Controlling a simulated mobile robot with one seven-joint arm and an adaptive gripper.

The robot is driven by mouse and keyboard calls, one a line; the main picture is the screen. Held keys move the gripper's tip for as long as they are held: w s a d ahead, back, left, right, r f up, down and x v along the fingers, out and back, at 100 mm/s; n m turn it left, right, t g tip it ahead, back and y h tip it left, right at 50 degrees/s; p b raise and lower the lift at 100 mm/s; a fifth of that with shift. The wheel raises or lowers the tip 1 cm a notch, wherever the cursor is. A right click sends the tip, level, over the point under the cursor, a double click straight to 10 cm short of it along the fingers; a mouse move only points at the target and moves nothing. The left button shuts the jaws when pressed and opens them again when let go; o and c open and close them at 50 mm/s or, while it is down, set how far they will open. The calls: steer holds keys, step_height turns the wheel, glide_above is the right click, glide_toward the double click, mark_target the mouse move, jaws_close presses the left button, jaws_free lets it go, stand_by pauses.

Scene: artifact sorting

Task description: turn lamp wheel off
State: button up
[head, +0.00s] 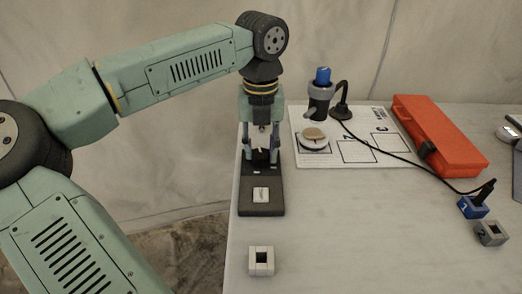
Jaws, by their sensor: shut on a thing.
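My gripper (262,150) points down over the far end of a long black base (262,209). Its fingers are shut on a small dark part that stands on this base, and they hide most of it. This part seems to be the lamp wheel, but its shape and setting cannot be made out. A small pale piece (261,194) lies on the near half of the base, in front of the fingers. No lit lamp can be made out.
Right of my gripper, a white marked board (380,118) bears a round dish (314,147) with a tan fragment and a black device with a blue top (322,76). An orange case (440,136), blue block (472,207), grey block (491,233) and pale block (261,261) stand apart.

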mark_target(261, 152)
steer(key=shift+n, duration=0.3)
steer(key=o, duration=1.2)
steer(key=shift+c, duration=0.2)
step_height(261, 152, up, 12)
steer(key=shift+s+f, duration=0.1)
